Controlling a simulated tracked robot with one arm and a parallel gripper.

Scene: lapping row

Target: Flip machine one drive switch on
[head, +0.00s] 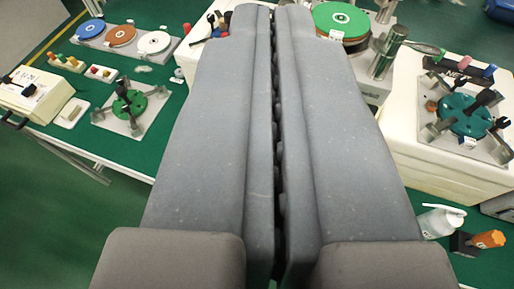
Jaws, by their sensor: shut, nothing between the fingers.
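My gripper (273,12) fills the middle of the head view, its two long grey fingers side by side with only a thin dark gap and nothing held. A cream box (34,94) with dark levers and a small dark panel stands at the far left on the green bench. I cannot tell whether it carries the machine one drive switch. At the back, a machine with a green round plate (341,20) shows right of the fingertips, partly hidden by the right finger. No drive switch can be made out clearly, and the fingers hide what lies behind them.
The green bench (140,160) holds a tray of blue, orange and white discs (122,36) and a green clamp fixture (129,104). At right, a cream housing (400,100) carries a teal fixture (465,115).

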